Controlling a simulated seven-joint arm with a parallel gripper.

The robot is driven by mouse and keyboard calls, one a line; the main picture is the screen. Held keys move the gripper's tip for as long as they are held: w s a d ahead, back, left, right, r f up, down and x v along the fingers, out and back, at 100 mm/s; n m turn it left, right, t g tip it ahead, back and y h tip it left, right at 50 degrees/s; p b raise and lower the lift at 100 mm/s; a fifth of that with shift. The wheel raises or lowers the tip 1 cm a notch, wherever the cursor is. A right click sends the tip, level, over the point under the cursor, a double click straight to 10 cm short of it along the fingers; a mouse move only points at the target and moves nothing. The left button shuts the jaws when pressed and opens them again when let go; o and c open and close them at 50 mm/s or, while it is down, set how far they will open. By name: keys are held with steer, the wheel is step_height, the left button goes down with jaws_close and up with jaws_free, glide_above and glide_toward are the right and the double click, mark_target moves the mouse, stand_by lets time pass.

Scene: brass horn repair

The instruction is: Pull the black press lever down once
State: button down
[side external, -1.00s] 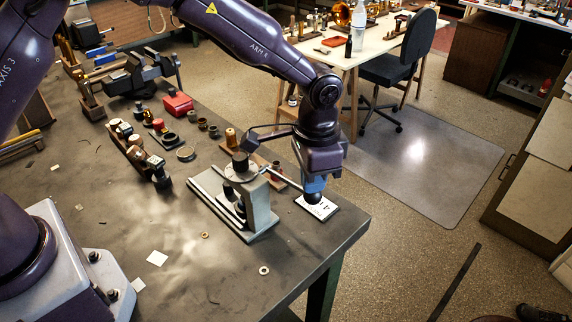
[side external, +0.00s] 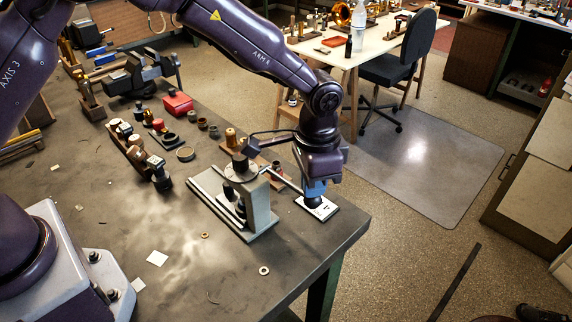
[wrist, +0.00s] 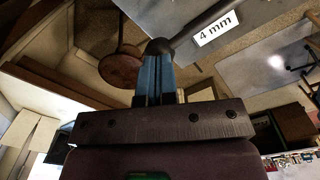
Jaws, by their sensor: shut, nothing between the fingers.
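The small press (side external: 262,205) stands on its grey base near the table's right corner. Its lever rod (side external: 285,181) slopes down to the right and ends in a black ball knob (side external: 313,203). My gripper (side external: 314,195) has blue fingers, shut, with nothing between them. The fingertips are directly over the knob and appear to touch its top. In the wrist view, the knob (wrist: 158,46) sits at the tips of my gripper (wrist: 157,58), with the dark rod (wrist: 205,20) running to the upper right. The fingers partly hide the knob.
A white card (side external: 326,209) lies below the knob at the table edge; its "4 mm" print (wrist: 214,30) shows in the wrist view. Small parts and a wooden block (side external: 150,167) stand left of the press. The front tabletop is mostly clear, apart from washers and paper scraps.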

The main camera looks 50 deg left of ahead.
steer(key=shift+f, duration=0.65)
stand_by(0.7)
steer(key=shift+r, duration=0.1)
steer(key=shift+r, duration=4.35)
steer(key=s+a+r+n+t, duration=0.2)
steer(key=s+a+r, duration=0.4)
steer(key=s, duration=0.5)
steer(key=s+a+r+n+t, duration=0.3)
steer(key=s+a+r, duration=0.4)
steer(key=s+a, duration=0.4)
steer(key=shift+s+a+r+n+t, duration=0.3)
steer(key=shift+s+n, duration=0.2)
steer(key=shift+s, duration=0.2)
